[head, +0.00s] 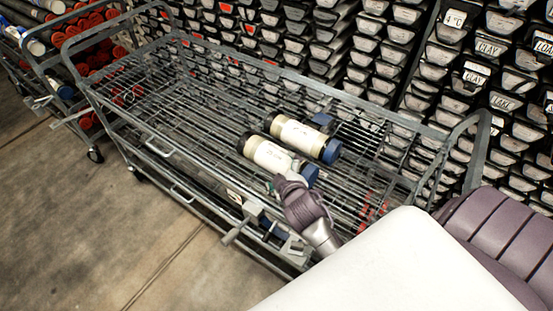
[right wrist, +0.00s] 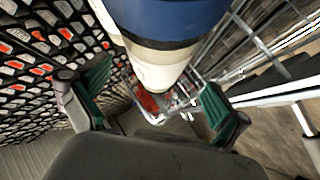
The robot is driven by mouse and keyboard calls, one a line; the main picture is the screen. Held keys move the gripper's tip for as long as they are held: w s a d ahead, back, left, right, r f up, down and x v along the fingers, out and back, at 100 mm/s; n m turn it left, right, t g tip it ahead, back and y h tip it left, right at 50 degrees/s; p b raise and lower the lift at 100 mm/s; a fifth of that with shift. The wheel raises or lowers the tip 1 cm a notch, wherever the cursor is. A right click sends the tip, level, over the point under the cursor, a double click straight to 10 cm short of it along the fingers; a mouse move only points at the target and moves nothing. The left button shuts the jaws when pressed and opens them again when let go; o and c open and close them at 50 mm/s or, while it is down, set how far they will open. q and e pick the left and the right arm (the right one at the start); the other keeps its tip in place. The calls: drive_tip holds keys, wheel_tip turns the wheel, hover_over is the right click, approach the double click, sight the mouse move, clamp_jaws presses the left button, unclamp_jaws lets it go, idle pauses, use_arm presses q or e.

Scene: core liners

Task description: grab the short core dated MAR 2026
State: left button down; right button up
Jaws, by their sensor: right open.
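Two short cores lie side by side on the wire cart (head: 190,105), each with a cream tube, a white label, a dark cap at the left end and a blue cap at the right end. The far core (head: 298,134) and near core (head: 266,154) have labels too small to read, so I cannot tell which is dated MAR 2026. My right gripper (head: 279,186) is beside the near core's front side, close to its blue end. In the right wrist view its green-padded fingers (right wrist: 156,92) are apart, and a blue-capped core (right wrist: 160,52) shows beyond and between them. My left gripper is not in view.
The cart's raised rails surround the cores, and its left half is mostly bare wire. Racks of labelled core trays (head: 400,70) stand behind. Another cart with red-capped tubes (head: 85,45) is at the upper left. Concrete floor (head: 80,220) is clear at the lower left.

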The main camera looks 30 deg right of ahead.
sight(278, 164)
drive_tip(key=shift+w+d+f+p, duration=0.1)
drive_tip(key=shift+w+d+p, duration=0.1)
drive_tip(key=shift+w, duration=0.25)
drive_tip(key=shift+w+d+f+p, duration=0.1)
drive_tip(key=shift+w+p, duration=0.1)
drive_tip(key=shift+w, duration=0.25)
drive_tip(key=x, duration=0.2)
drive_tip(key=shift+w+f, duration=0.15)
drive_tip(key=shift+w, duration=0.05)
drive_tip(key=shift+w+d+f, duration=0.15)
drive_tip(key=shift+w+f, duration=0.05)
drive_tip(key=shift+w, duration=0.05)
drive_tip(key=shift+c, duration=0.3)
drive_tip(key=shift+s, duration=0.1)
drive_tip(key=shift+c, duration=1.4)
drive_tip(key=c, duration=1.1)
drive_tip(key=shift+r, duration=0.25)
drive_tip(key=shift+c, duration=0.5)
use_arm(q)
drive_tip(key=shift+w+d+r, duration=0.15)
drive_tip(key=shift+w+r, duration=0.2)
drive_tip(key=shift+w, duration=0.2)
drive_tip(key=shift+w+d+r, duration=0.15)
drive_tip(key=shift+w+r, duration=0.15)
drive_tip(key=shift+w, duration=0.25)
